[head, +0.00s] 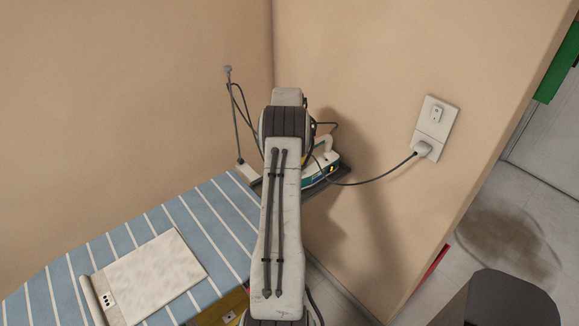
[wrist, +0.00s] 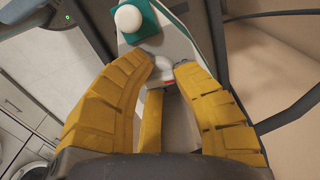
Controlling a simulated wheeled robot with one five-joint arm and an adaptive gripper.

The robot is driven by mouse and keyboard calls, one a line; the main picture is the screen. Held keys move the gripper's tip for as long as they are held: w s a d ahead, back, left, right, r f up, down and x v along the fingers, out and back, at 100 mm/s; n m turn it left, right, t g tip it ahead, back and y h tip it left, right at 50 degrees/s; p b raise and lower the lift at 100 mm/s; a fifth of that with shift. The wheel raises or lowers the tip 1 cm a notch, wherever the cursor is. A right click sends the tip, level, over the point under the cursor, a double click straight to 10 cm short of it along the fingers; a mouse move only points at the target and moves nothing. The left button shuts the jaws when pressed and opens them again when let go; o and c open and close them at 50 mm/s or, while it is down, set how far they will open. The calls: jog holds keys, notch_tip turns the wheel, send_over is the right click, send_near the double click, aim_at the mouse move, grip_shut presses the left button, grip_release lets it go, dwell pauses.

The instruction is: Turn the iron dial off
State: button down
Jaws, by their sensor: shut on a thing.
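The white and teal iron (head: 322,168) stands at the far end of the ironing board in the head view, partly behind my arm. A small orange light shows on its side. In the wrist view the iron (wrist: 178,42) fills the top middle. My gripper (wrist: 163,66) has its yellow fingers closed in around a pale round part, which looks like the iron dial (wrist: 162,65). The fingertips hide its sides, and its setting cannot be read. The head view does not show my fingers, as my arm covers them.
A blue striped ironing board (head: 225,215) carries a folded pale cloth or pad (head: 150,275). A cord runs from the iron to a wall outlet (head: 436,130). A thin cord stand (head: 234,115) rises by the left wall. Walls close in behind the iron.

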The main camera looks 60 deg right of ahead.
jog(key=shift+s+a+f, duration=0.1)
jog(key=shift+a+f, duration=0.05)
jog(key=shift+f, duration=0.15)
jog(key=c, duration=1.5)
grip_release()
jog(key=o, duration=0.6)
jog(key=shift+r, duration=0.2)
jog(key=shift+r, duration=0.1)
notch_tip(320, 180, up, 12)
jog(key=shift+f, duration=0.1)
